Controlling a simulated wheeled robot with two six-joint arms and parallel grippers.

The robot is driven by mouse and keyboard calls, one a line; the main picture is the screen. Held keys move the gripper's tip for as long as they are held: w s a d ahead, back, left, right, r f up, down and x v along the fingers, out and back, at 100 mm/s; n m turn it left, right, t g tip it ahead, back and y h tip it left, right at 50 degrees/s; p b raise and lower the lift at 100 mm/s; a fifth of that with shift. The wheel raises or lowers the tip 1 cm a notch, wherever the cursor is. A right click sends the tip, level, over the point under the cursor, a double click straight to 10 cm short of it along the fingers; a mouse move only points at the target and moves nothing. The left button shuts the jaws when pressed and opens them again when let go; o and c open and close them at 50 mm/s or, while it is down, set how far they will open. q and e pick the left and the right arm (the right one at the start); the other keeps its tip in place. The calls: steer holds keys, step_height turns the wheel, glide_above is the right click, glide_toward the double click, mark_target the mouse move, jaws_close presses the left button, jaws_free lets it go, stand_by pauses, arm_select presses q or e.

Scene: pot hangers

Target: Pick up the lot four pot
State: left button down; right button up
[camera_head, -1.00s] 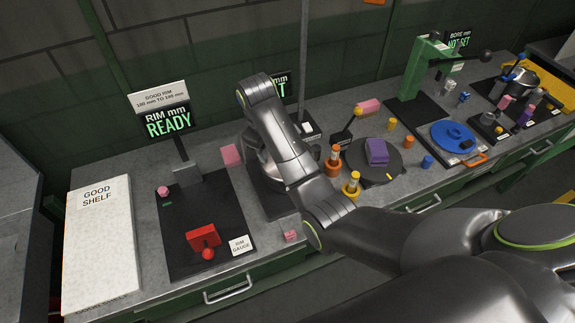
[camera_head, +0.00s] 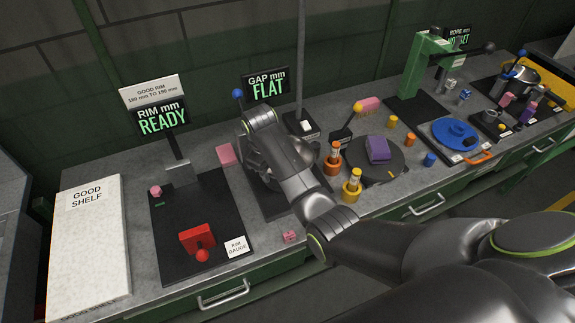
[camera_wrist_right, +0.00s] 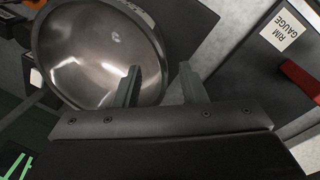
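A shiny steel pot (camera_head: 291,152) stands on a dark mat in the middle of the bench, partly hidden by my right arm in the head view. In the right wrist view, the open mouth of the pot (camera_wrist_right: 95,58) fills the upper left; no lot number is readable. My right gripper (camera_wrist_right: 160,80) is open at its rim. One finger overlaps the pot's inside and the other is outside, so the rim runs between them in the picture; contact cannot be told. In the head view the fingertips are hidden behind the wrist. My left gripper is not in view.
Left of the pot is the rim gauge with a red block (camera_head: 197,238) and a READY sign (camera_head: 163,120). The white good shelf (camera_head: 88,250) is empty. Right are orange and yellow holders and a dark disc (camera_head: 385,170). Another steel pot (camera_head: 519,76) stands far right.

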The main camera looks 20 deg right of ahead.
mark_target(270, 173)
steer(key=shift+w+d+f+p, duration=0.15)
steer(key=shift+f+p, duration=0.1)
steer(key=shift+f, duration=0.65)
steer(key=shift+w+a+f+p, duration=0.1)
steer(key=shift+f+p, duration=0.1)
steer(key=shift+f, duration=0.7)
steer(key=shift+w+d+f+p, duration=0.15)
steer(key=shift+f+p, duration=0.1)
steer(key=shift+f, duration=0.65)
steer(key=shift+a, duration=0.1)
jaws_close()
steer(key=shift+r, duration=0.1)
